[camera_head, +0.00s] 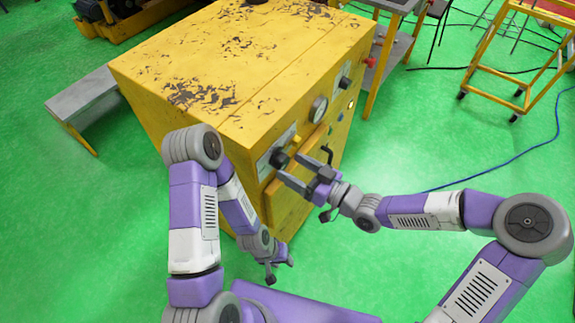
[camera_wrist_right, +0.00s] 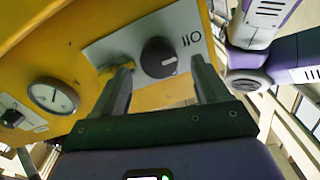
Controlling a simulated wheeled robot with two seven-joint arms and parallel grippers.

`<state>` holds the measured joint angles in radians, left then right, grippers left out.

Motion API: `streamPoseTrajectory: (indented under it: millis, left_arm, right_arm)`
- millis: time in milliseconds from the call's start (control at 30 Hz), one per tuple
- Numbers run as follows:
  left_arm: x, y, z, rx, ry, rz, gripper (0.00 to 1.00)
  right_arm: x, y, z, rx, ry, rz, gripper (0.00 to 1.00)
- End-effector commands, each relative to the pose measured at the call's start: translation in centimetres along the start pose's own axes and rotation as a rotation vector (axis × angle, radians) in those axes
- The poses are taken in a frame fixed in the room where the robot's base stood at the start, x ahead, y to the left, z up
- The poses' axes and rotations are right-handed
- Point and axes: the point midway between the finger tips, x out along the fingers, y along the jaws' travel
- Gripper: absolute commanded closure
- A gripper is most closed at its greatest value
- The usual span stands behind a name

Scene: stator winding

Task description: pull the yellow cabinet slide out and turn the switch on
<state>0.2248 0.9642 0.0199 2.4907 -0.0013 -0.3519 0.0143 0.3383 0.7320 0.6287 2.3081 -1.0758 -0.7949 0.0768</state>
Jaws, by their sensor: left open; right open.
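The yellow cabinet (camera_head: 235,75), its top worn and flaking, stands at the centre of the head view. Its front has a round black switch knob (camera_head: 279,158) on a light plate; the wrist view shows this knob (camera_wrist_right: 158,57) with a pale pointer mark. My right gripper (camera_head: 290,166) is open in front of the knob, which appears between its fingers in the wrist view; contact cannot be told. A yellow slab (camera_head: 312,146) juts from the front, partly hidden by that gripper; I cannot tell if it is the slide. My left gripper (camera_head: 281,271) is open, lower down before the cabinet.
A gauge (camera_head: 318,109) and another black knob (camera_head: 345,82) are farther along the cabinet front. A grey bench (camera_head: 85,97) stands at the left. A yellow frame cart (camera_head: 505,70) stands at the upper right. A blue cable (camera_head: 510,153) crosses the clear green floor.

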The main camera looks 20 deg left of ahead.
Motion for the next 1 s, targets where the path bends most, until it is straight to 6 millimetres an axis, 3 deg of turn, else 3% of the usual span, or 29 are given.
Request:
streamPoseTrajectory:
  millis: [200,533,900,1000]
  left_arm:
    - [0.5,-0.2,0.0,0.0,0.0,0.0,0.57]
    - [0.5,-0.2,0.0,0.0,0.0,0.0,0.57]
    - [0.5,-0.2,0.0,0.0,0.0,0.0,0.57]
    - [0.4,-0.2,0.0,0.0,0.0,0.0,0.57]
  right_arm:
    - [2.4,0.0,0.1,0.0,-0.001,0.0,0.26]
    - [2.7,0.0,0.1,0.001,-0.002,0.002,0.27]
    - [2.7,0.0,0.1,0.001,-0.002,0.002,0.82]
    - [2.7,0.0,0.1,0.004,-0.002,0.002,0.82]
